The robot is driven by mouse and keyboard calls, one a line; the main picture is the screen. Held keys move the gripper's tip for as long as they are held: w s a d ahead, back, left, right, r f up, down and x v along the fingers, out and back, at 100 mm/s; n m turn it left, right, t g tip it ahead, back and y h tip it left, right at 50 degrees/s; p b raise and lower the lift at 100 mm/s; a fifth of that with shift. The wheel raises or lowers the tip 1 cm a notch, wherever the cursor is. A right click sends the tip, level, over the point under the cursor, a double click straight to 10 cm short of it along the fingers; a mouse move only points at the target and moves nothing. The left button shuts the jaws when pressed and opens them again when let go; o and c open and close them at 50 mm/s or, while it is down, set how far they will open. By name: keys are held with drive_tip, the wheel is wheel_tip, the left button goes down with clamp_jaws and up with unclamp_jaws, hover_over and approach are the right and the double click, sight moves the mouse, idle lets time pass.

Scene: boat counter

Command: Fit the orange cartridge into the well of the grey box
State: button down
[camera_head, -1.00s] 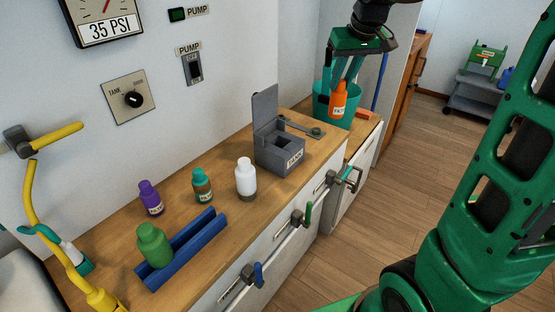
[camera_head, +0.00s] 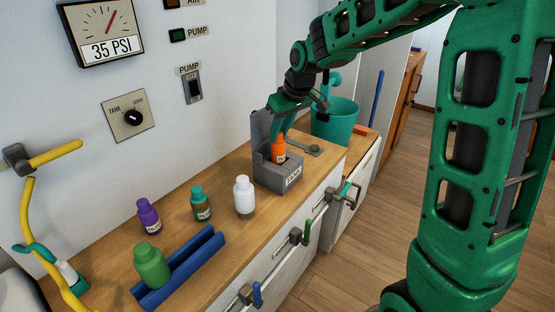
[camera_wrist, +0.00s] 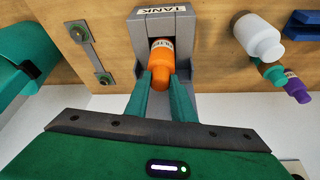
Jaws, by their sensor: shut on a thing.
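The orange cartridge (camera_head: 278,150) has a white label and stands about upright at the grey box (camera_head: 284,178). My gripper (camera_head: 282,128) is above the box, shut on the cartridge's upper part. In the wrist view the fingers (camera_wrist: 161,88) pinch the orange cartridge (camera_wrist: 160,62), and its labelled end lies over or in the well of the grey box (camera_wrist: 178,25). The cartridge hides the well, so I cannot tell how deep it sits.
A white bottle (camera_head: 244,197), a teal bottle (camera_head: 201,204) and a purple bottle (camera_head: 149,216) stand left of the box. A green bottle (camera_head: 151,264) rests at the blue rack (camera_head: 180,268). A teal bucket (camera_head: 335,122) stands behind right. A valve pipe (camera_head: 285,250) runs along the counter front.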

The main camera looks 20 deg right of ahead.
sight(282, 143)
drive_tip(key=shift+f, duration=3.15)
drive_tip(key=shift+f, duration=0.1)
drive_tip(key=c, duration=1.5)
unclamp_jaws()
drive_tip(key=v, duration=1.2)
drive_tip(key=s+d+f+m+g+h, duration=0.1)
drive_tip(key=s+d+m, duration=0.2)
drive_tip(key=s+d, duration=0.4)
drive_tip(key=s+d+f+m+g+h, duration=0.15)
drive_tip(key=s+d, duration=0.25)
drive_tip(key=s, duration=0.5)
drive_tip(key=s+d+f+m, duration=0.1)
drive_tip(key=s+m, duration=0.1)
drive_tip(key=s, duration=0.4)
drive_tip(key=s+d+f+m+g, duration=0.1)
drive_tip(key=s+d+m, duration=0.1)
drive_tip(key=s, duration=0.5)
drive_tip(key=s+d+f+m+y, duration=0.1)
drive_tip(key=s+m, duration=0.1)
drive_tip(key=s, duration=0.4)
drive_tip(key=shift+s+d+f+m+g, duration=0.15)
drive_tip(key=shift+d+f+m+g, duration=0.1)
drive_tip(key=shift+g, duration=0.1)
